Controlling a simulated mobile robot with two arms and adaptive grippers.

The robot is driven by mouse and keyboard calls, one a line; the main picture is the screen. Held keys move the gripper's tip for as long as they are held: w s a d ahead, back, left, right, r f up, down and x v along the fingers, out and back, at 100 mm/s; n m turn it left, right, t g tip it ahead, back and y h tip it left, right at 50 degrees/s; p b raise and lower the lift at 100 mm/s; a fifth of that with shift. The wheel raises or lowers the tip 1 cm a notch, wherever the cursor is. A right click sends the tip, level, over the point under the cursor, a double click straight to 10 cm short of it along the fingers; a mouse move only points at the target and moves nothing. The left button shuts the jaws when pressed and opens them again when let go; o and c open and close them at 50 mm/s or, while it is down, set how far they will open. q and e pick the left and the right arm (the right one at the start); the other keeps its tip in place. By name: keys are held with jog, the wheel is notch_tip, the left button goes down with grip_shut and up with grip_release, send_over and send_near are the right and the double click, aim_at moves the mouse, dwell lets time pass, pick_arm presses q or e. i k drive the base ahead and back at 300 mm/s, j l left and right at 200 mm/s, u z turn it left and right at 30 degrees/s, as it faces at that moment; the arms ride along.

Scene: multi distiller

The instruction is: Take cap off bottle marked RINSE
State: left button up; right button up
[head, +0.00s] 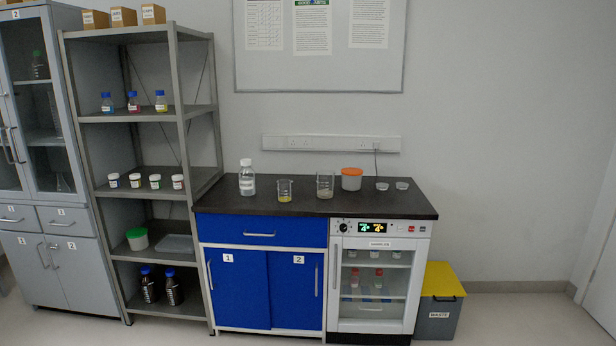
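A clear bottle (247,180) with a white cap (246,162) stands upright at the left of the dark counter (330,204). The cap sits on its neck. It has a pale label whose text is too small to read, so I cannot tell whether it says RINSE. Neither of my grippers is in view.
Below are blue cabinets and a glass-door appliance (377,280). A yellow-lidded waste bin (440,299) stands right. The floor in front looks clear.

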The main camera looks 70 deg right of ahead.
aim_at(248, 187)
jog(key=z, duration=1.85)
jog(key=i+j+z, duration=0.1)
jog(key=i, duration=0.3)
jog(key=i+j, duration=0.15)
jog(key=i, duration=0.25)
jog(key=i+j+z, duration=0.15)
jog(key=i, duration=0.25)
